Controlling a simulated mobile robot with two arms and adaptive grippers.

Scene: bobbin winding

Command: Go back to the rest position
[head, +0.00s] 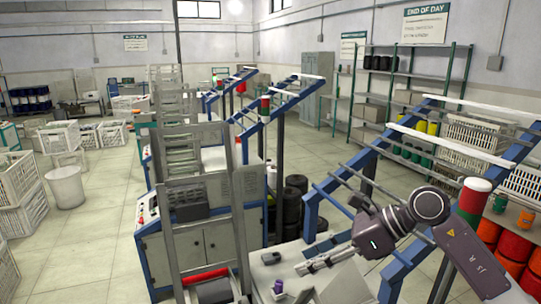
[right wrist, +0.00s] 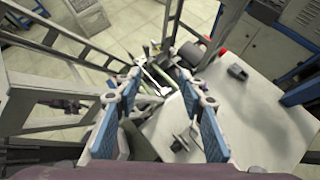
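My right arm comes in from the right in the head view. Its gripper (head: 312,266) reaches left over a white machine table (head: 345,284). In the right wrist view the two blue-padded fingers of the gripper (right wrist: 160,88) stand well apart with nothing clasped between them. Below and beyond them are a pale table surface and a cluttered area whose parts I cannot make out. My left arm and gripper show in neither view.
A small purple object (head: 278,287) and a dark block (head: 270,258) lie on the table left of my gripper. A tall grey frame (head: 238,215) stands at left. Blue sloping rails (head: 405,262) run close by my right arm. Pale floor (head: 100,230) is clear farther left.

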